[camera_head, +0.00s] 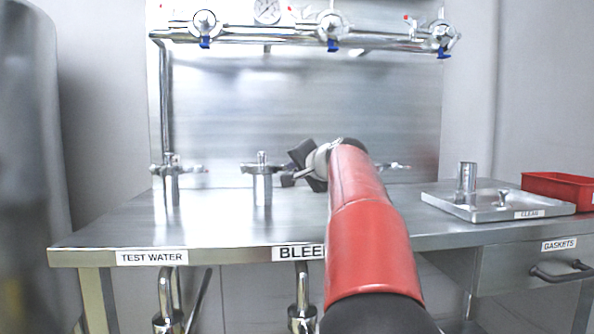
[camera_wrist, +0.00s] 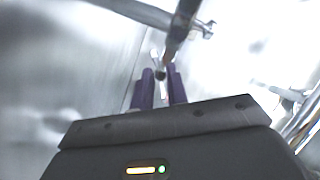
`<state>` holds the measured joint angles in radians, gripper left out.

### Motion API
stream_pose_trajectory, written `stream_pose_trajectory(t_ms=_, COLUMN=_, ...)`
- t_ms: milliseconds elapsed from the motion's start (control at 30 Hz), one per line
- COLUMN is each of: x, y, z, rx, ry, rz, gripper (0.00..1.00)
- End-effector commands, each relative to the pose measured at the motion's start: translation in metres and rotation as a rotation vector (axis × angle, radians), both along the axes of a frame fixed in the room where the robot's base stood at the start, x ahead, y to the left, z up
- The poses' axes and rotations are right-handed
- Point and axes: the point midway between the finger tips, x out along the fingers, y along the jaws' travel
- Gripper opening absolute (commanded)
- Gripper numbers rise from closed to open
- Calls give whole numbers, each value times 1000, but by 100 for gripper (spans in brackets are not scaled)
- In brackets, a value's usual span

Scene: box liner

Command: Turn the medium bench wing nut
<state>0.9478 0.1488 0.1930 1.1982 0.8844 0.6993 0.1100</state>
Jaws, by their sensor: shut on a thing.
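Steel wing nuts sit on upright posts along the bench. One is on the left post (camera_head: 170,168), one on the middle post (camera_head: 262,167), and part of another (camera_head: 396,166) shows right of my arm. By size, I cannot tell which is the medium one. My gripper (camera_head: 288,178) is at the right-hand wing of the middle nut. In the wrist view, the purple fingers of my gripper (camera_wrist: 161,80) are closed about a narrow metal piece with a dark part, which looks like that wing. My arm hides part of the bench behind it.
The steel bench (camera_head: 120,222) has labels on its front edge. A shallow tray (camera_head: 450,207) with metal parts and a red bin (camera_head: 560,187) stand at the right. A valve pipe (camera_head: 270,36) runs above. The bench front left is clear.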

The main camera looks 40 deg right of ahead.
Motion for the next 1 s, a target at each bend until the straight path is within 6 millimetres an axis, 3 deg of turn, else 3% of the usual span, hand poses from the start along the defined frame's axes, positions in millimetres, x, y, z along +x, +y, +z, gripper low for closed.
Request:
stream_pose_trajectory(t_ms=267, x=0, y=0, z=-4, rx=65, ry=-38, rz=1, gripper=0)
stream_pose_trajectory(t_ms=1000, x=0, y=-1, z=-5, rx=450, ry=-271, rz=2, gripper=0)
